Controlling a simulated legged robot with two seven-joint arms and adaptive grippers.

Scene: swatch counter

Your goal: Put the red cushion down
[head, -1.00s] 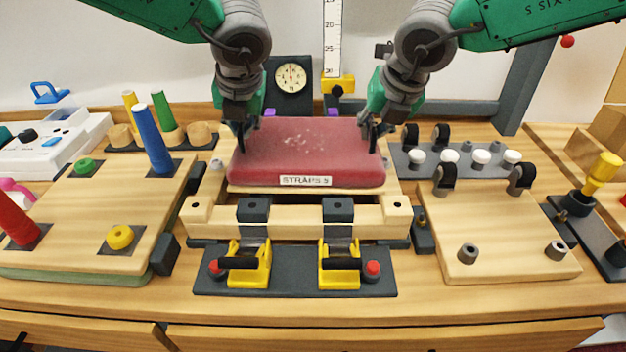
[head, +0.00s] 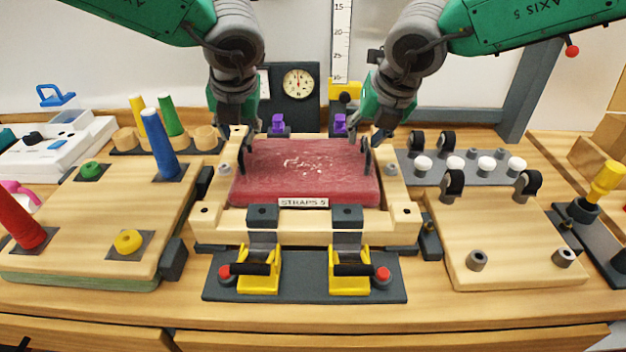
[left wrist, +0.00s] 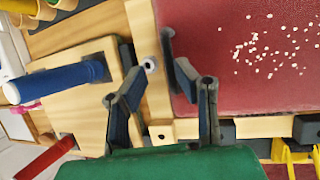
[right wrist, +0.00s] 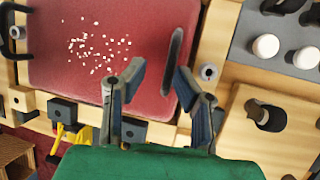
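The red cushion (head: 305,175) lies level inside the pale wooden frame (head: 232,220), with white specks on top and a "STRAPS 5" label on its front. A dark upright loop handle stands at each end; the left one (left wrist: 182,75) and the right one (right wrist: 174,60) show in the wrist views. My left gripper (head: 238,132) is open above the cushion's left end, its fingers apart near the left handle. My right gripper (head: 377,133) is open above the right end, near the right handle. Neither gripper appears to hold the cushion.
Yellow toggle clamps (head: 258,272) stand on a dark plate in front of the frame. Purple-topped clamps (head: 278,123) stand behind it. A board with a blue peg (head: 158,145) is at left; a board with black rollers (head: 453,185) is at right.

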